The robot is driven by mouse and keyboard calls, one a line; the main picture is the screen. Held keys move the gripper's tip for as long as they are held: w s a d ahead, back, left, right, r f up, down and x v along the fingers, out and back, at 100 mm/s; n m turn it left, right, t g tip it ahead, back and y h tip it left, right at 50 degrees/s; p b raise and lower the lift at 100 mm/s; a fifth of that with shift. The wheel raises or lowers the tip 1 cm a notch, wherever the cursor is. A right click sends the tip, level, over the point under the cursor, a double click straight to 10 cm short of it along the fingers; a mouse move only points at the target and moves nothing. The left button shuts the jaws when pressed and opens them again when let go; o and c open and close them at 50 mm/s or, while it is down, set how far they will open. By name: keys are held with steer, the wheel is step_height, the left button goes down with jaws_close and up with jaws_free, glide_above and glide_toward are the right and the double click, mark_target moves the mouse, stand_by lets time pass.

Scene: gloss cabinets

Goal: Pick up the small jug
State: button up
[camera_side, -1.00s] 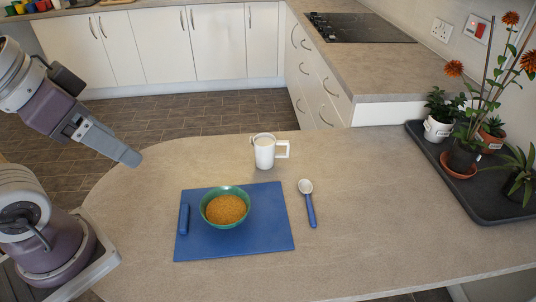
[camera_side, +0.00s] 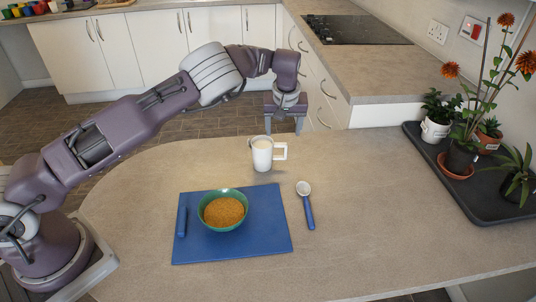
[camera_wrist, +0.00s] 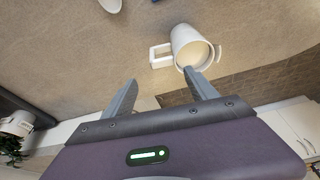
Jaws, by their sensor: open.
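The small jug (camera_side: 262,155) is white with a square handle on its right and pale contents. It stands upright near the far edge of the counter in the side view. In the wrist view the jug (camera_wrist: 190,50) is beyond the fingertips, closest to the right finger, with its handle pointing left. My gripper (camera_side: 285,130) is open and empty, pointing down just behind and slightly right of the jug. In the wrist view my gripper (camera_wrist: 161,77) shows both fingers spread apart. I cannot tell whether the right fingertip touches the jug.
A green bowl (camera_side: 223,223) of orange-brown grains sits on a blue board (camera_side: 265,245) in front of the jug. A spoon with a blue handle (camera_side: 309,212) lies right of the board. Potted plants stand on a dark tray (camera_side: 485,205) at the right. The counter between is clear.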

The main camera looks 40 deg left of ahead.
mark_target(281, 144)
steer(key=x, duration=0.2)
steer(key=s+x, duration=0.1)
steer(key=x, duration=0.4)
steer(key=shift+s+d+f, duration=0.15)
steer(key=shift+s+d, duration=0.05)
steer(key=shift+s, duration=0.1)
jaws_close()
